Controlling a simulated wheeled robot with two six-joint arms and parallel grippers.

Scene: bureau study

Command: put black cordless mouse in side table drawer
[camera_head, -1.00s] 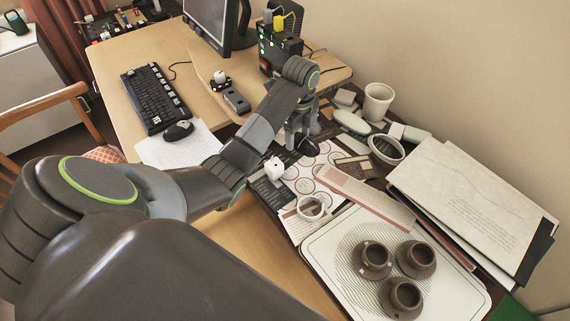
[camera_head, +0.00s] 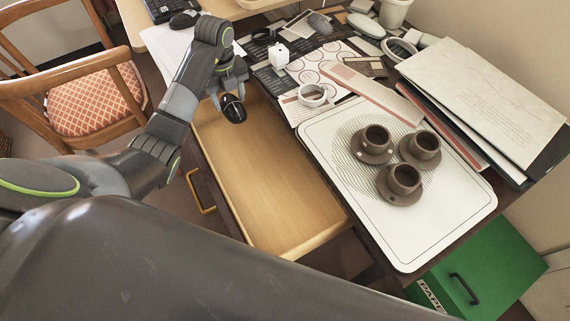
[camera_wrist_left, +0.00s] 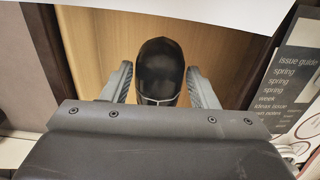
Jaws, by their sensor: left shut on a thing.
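My left gripper (camera_head: 230,98) is shut on the black cordless mouse (camera_head: 233,109). It holds the mouse above the far end of the open side table drawer (camera_head: 262,165). The drawer is pulled out, with a pale wooden inside that looks empty and a yellow handle (camera_head: 201,192) on its front. In the left wrist view the mouse (camera_wrist_left: 159,72) sits between the two fingers, with the drawer's wooden floor (camera_wrist_left: 104,42) beneath it. Another dark mouse (camera_head: 184,19) lies on the desk by the keyboard. My right gripper is not in view.
The side table top right of the drawer holds a white tray (camera_head: 456,216) with three brown cups, a white die (camera_head: 279,55), a tape roll (camera_head: 312,94) and stacked folders (camera_head: 480,90). A chair (camera_head: 92,98) stands left; a green box (camera_head: 487,268) is at lower right.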

